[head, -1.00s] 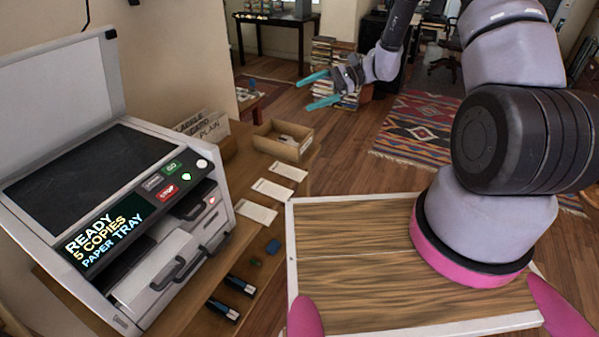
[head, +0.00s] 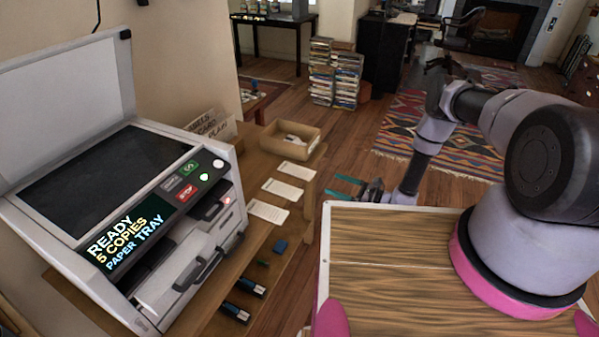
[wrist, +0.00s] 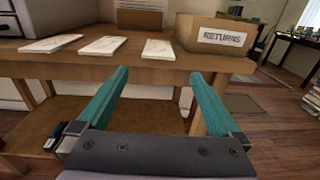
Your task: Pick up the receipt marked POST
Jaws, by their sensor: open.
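Three pale paper slips lie in a row on the wooden table: a far one (head: 296,170), a middle one (head: 282,189) and a near one (head: 268,211). The wrist view shows them as a right slip (wrist: 158,49), a middle slip (wrist: 103,46) and a left slip (wrist: 50,43). Their print is too small to read, so I cannot tell which is marked POST. My gripper (head: 336,188) is open and empty, off the table's right edge. In the wrist view its teal fingers (wrist: 158,76) point toward the table edge, below the right slip.
A box labelled RETURNS (wrist: 222,38) stands beside the slips; it also shows in the head view (head: 302,143). A copier (head: 120,200) fills the left of the table (head: 262,237). Small dark blue items (head: 250,287) lie near it. Floor is open beyond the table.

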